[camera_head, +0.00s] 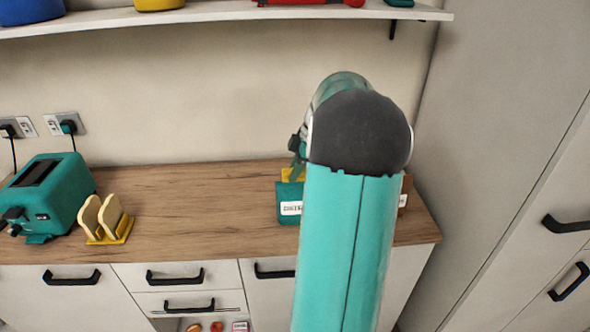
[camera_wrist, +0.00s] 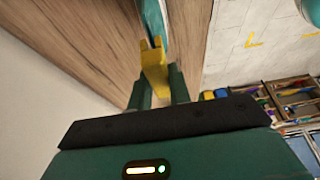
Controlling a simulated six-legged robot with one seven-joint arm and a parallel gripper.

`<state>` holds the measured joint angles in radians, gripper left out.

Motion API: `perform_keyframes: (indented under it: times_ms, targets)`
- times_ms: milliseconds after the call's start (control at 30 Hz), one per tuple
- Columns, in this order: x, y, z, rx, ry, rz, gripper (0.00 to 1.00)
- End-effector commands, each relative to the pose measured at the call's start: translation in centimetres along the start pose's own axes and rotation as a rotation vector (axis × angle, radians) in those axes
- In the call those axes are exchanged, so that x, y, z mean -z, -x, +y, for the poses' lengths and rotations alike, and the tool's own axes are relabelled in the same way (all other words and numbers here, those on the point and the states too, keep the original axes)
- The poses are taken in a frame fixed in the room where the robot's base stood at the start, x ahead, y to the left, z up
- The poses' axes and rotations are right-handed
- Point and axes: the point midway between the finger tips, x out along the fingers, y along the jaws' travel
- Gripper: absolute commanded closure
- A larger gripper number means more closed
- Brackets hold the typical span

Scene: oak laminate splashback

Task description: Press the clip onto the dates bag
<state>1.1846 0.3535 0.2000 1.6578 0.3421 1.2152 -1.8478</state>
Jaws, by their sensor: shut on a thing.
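My gripper (camera_wrist: 157,78) is shut on a yellow clip (camera_wrist: 153,62), seen between its two dark green fingers in the wrist view. The clip's forked end meets the edge of a teal bag (camera_wrist: 154,16), and one prong shows on either side of that edge. How deep the clip sits on it I cannot tell. In the head view, a teal bag (camera_head: 286,196) with a white label stands near the counter's right end, with yellow (camera_head: 287,174) at its top. The label is too blurred to read surely. My arm hides much of this area.
A brown item (camera_head: 406,188) with a pale label shows just right of my arm. A teal toaster (camera_head: 48,195) and a yellow rack with toast (camera_head: 107,222) stand at left. The wooden counter (camera_head: 200,205) between is clear. A shelf (camera_head: 220,12) runs above; a tall cabinet (camera_head: 500,130) stands right.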

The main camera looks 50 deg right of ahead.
Motion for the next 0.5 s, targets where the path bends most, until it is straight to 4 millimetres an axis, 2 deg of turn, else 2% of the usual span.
perform_keyframes:
  times_ms: [500]
  targets:
    - [-0.24,-0.61,-0.01,0.0,0.0,0.0,1.0]
